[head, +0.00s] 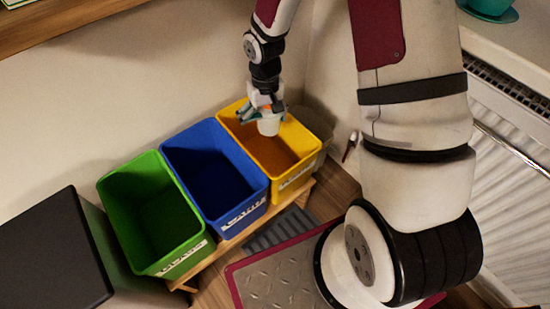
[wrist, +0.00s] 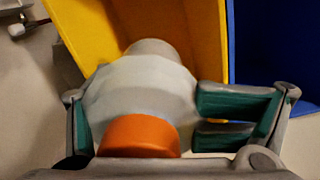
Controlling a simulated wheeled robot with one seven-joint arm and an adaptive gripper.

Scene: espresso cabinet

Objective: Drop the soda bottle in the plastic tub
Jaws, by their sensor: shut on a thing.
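The soda bottle (wrist: 140,85) is pale grey-white with an orange cap (wrist: 140,136) facing the wrist camera. My gripper (head: 264,108) is shut on it, with the green-padded fingers on either side of its body in the wrist view. In the head view the white end of the bottle (head: 269,127) points down, over the opening of the yellow tub (head: 265,153), toward its back. The yellow tub also shows behind the bottle in the wrist view (wrist: 190,25). Its front label is too small to read for certain. The inside that I can see looks empty.
A blue tub (head: 215,180) and a green tub (head: 150,215) stand in a row left of the yellow one, on a wooden stand (head: 235,243). A dark-topped box (head: 50,250) is at the far left. The wall is close behind.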

